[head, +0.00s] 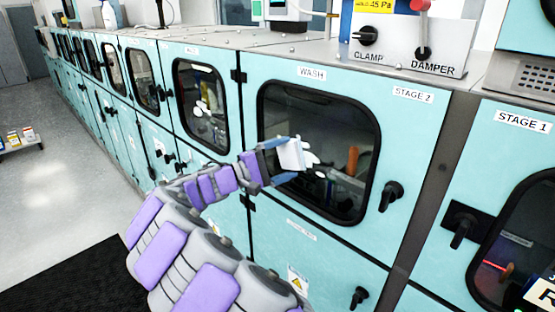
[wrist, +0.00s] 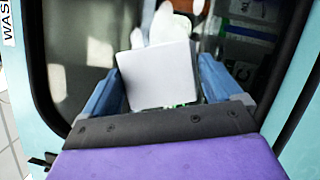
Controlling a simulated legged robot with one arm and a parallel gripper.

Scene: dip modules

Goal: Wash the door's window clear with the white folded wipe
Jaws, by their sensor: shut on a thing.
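The white folded wipe (head: 291,154) is a small pale square held between the blue fingers of my gripper (head: 278,160). In the wrist view, the wipe (wrist: 160,75) stands flat-on between the two fingertips (wrist: 160,85). My gripper is in front of the dark window (head: 310,110) of the teal door labelled WASH. The window also fills much of the wrist view (wrist: 85,50). White blotches (head: 313,159) show on the window just right of the wipe, and above it in the wrist view (wrist: 165,22). I cannot tell whether the wipe touches the glass.
A black door handle (head: 391,194) is right of the window. The CLAMP and DAMPER panel (head: 408,50) stands on top. Another windowed door (head: 201,105) is to the left, and the STAGE 1 door (head: 515,240) to the right. Open floor (head: 60,190) lies at left.

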